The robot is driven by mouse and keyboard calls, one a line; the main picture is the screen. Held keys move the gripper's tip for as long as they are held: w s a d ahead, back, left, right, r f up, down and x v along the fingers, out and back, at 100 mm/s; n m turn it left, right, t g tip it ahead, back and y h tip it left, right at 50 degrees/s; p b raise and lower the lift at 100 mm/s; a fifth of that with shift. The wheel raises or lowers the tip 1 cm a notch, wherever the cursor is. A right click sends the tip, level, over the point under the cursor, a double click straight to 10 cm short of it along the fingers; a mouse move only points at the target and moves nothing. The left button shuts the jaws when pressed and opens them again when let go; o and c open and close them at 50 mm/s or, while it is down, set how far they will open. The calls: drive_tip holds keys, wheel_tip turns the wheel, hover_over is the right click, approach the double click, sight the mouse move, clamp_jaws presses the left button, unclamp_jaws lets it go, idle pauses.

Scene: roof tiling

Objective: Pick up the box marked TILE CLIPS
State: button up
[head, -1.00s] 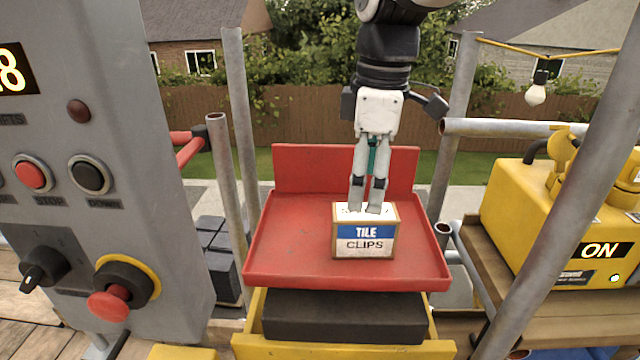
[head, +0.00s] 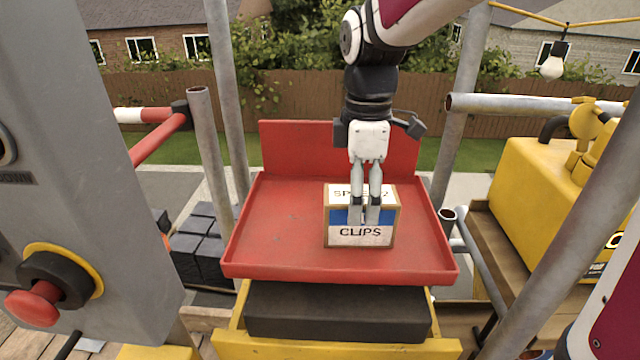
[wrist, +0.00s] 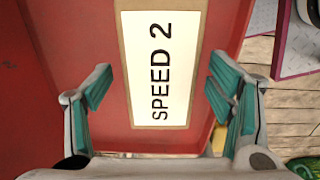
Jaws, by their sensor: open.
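The TILE CLIPS box (head: 361,236) is a tan carton with a white and blue front label, sitting upright on the right part of a red tray (head: 270,235). Its top, marked SPEED 2, also shows in the wrist view (wrist: 161,70). My gripper (head: 364,220) is open. In the head view its fingers overlap the box's front and hide the word TILE. In the wrist view the teal-padded fingers stand on either side of the box top, with gaps on both sides. Finger depth against the box is hard to tell.
The tray has a raised rim and a tall back panel (head: 300,145). Metal poles (head: 210,160) stand on both sides. A grey control panel (head: 100,210) is at left, and a yellow machine (head: 545,190) at right. The tray's left part is bare.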

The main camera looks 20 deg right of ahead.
wheel_tip(320, 180, down, 5)
drive_tip(key=shift+d+r+b, duration=0.1)
drive_tip(key=shift+b, duration=0.6)
clamp_jaws()
